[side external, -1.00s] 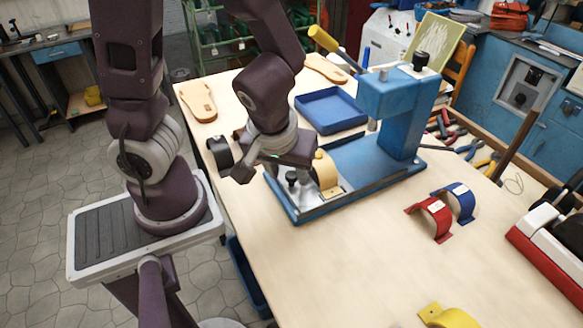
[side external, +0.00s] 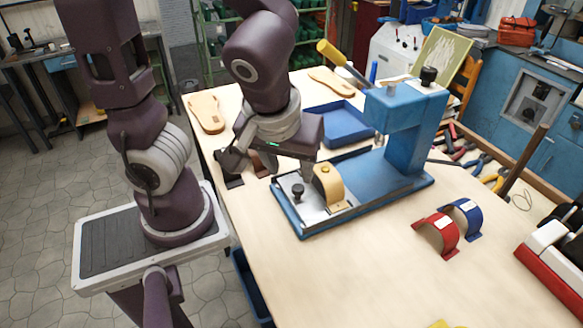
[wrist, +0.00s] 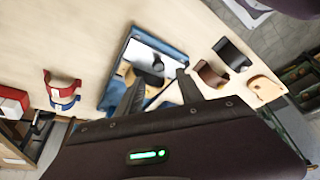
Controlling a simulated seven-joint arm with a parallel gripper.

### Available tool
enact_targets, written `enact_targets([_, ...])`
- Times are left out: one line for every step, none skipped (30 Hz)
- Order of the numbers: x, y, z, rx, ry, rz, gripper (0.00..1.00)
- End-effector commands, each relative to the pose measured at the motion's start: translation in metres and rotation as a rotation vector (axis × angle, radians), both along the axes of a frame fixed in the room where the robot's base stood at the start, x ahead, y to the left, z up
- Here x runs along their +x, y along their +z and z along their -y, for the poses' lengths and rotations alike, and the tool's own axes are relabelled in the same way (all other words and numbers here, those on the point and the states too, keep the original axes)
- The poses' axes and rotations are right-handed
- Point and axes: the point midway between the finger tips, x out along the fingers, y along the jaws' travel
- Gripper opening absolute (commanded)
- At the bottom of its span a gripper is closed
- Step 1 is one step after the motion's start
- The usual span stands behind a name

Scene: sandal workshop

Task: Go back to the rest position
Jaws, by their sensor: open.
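My gripper (side external: 268,166) is open and empty, above the table beside the blue press (side external: 405,130). Its two dark fingers also show spread apart in the wrist view (wrist: 159,92), with nothing between them. A tan strap (side external: 329,185) stands arched on the metal plate of the press base, near a black knob (side external: 298,191). The fingers are apart from this strap. A black strap (wrist: 233,53) and a brown strap (wrist: 211,74) stand on the table beside the press, partly behind my gripper in the side view.
A red strap (side external: 437,235) and a blue strap (side external: 465,215) stand right of the press. A blue tray (side external: 345,122) and tan soles (side external: 207,113) lie at the back. A yellow strap (side external: 441,324) is cut off at the bottom edge.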

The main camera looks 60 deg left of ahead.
Motion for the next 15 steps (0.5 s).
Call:
enact_targets([0.0,0.001,-0.001,-0.002,-0.004,-0.001,0.44])
enact_targets([-0.001,0.003,-0.002,-0.005,-0.015,-0.003,0.44])
enact_targets([-0.003,0.008,-0.005,-0.012,-0.041,-0.01,0.44])
enact_targets([-0.006,0.013,-0.007,-0.02,-0.071,-0.017,0.44])
enact_targets([-0.009,0.019,-0.009,-0.029,-0.11,-0.021,0.44])
enact_targets([-0.014,0.028,-0.012,-0.041,-0.175,-0.023,0.44])
enact_targets([-0.018,0.035,-0.014,-0.048,-0.23,-0.023,0.44])
enact_targets([-0.022,0.042,-0.015,-0.053,-0.288,-0.019,0.44])
enact_targets([-0.027,0.05,-0.016,-0.053,-0.369,-0.008,0.44])
enact_targets([-0.03,0.056,-0.016,-0.051,-0.428,0.003,0.44])
enact_targets([-0.033,0.062,-0.015,-0.045,-0.485,0.016,0.44])
enact_targets([-0.037,0.069,-0.015,-0.032,-0.555,0.035,0.44])
enact_targets([-0.039,0.073,-0.014,-0.021,-0.603,0.05,0.44])
enact_targets([-0.041,0.076,-0.013,-0.011,-0.645,0.061,0.44])
enact_targets([-0.043,0.08,-0.011,0.005,-0.692,0.076,0.44])
